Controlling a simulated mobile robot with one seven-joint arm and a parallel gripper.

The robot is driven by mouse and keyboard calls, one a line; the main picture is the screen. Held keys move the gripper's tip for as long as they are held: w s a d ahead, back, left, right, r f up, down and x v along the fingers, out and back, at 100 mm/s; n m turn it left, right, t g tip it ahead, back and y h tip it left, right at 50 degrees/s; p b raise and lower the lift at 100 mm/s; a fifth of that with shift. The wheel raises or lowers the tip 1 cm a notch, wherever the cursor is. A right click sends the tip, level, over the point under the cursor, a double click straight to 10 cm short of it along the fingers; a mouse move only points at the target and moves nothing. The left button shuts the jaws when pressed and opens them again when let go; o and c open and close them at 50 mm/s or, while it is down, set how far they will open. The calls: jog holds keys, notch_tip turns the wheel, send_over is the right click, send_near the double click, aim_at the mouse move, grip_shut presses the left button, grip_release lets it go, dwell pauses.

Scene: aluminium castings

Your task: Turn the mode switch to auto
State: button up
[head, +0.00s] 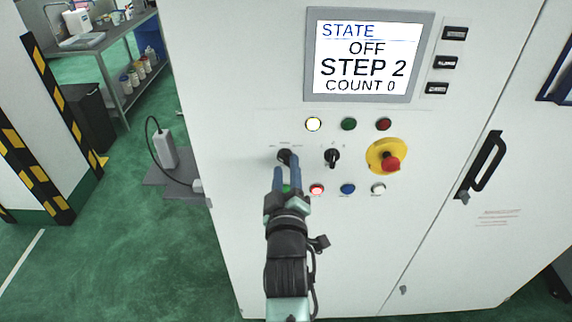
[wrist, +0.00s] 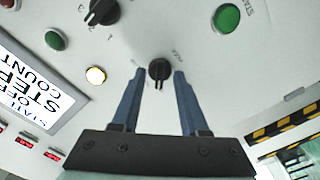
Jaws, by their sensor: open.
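The left black rotary switch (head: 284,156) sits on the white cabinet front, below the lit yellow-white lamp. I take it for the mode switch, but its small labels are too blurred to read surely. In the wrist view the switch (wrist: 159,70) stands between the tips of my gripper's two blue fingers. My gripper (head: 282,166) reaches up to it from below. In the wrist view my gripper (wrist: 159,80) is open, a finger on each side of the knob with narrow gaps showing. The fingers partly cover the switch in the head view.
A second black rotary switch (head: 332,158) is just right, then a red emergency stop on a yellow base (head: 386,157). Lamps and buttons lie above and below. A green button (wrist: 227,18) is near my fingers. The screen (head: 366,57) reads STATE OFF, STEP 2, COUNT 0.

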jog(key=shift+w, duration=0.4)
grip_shut()
